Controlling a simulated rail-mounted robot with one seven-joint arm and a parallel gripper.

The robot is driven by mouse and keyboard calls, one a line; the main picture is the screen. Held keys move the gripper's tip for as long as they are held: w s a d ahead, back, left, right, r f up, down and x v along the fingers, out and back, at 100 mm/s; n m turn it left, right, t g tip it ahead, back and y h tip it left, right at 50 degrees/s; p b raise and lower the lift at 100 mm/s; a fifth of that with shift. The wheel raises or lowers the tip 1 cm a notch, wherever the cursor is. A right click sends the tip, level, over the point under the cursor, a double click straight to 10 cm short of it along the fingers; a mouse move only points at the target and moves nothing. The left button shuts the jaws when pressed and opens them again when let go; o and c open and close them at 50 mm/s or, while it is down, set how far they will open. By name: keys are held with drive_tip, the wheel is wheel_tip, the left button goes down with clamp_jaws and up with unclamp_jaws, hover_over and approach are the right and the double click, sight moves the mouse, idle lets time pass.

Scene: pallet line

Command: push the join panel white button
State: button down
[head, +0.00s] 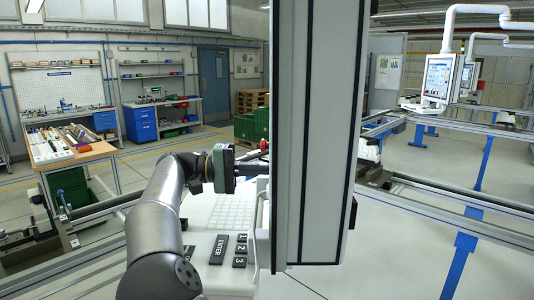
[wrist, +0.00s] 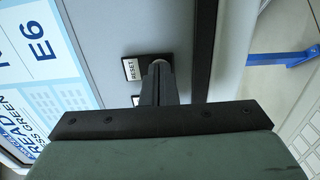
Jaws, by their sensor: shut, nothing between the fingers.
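In the wrist view my gripper (wrist: 158,72) is shut and empty, with its fingers pointing at a grey panel face (wrist: 100,42). The fingertips are over a black plate with a white label reading RESET (wrist: 131,69). They cover the middle of that plate, so I cannot see the button there clearly or tell whether they touch it. A second label (wrist: 136,100) below is mostly hidden by the fingers and the gripper body. In the head view my gripper (head: 254,168) reaches behind the edge of a tall panel housing (head: 318,130), which hides the fingertips and the panel face. No white button shows clearly.
A screen (wrist: 40,55) showing E6 lies left on the panel face. In the head view, a pale console (head: 222,215) with keys, including ENTER (head: 218,249), sits under my gripper. A red knob (head: 264,146) is near the housing edge. Rails (head: 460,200) run at right.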

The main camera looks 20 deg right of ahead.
drive_tip(key=shift+a, duration=0.1)
drive_tip(key=p+v, duration=0.4)
drive_tip(key=shift+w+a, duration=0.15)
drive_tip(key=shift+a, duration=0.15)
idle(0.4)
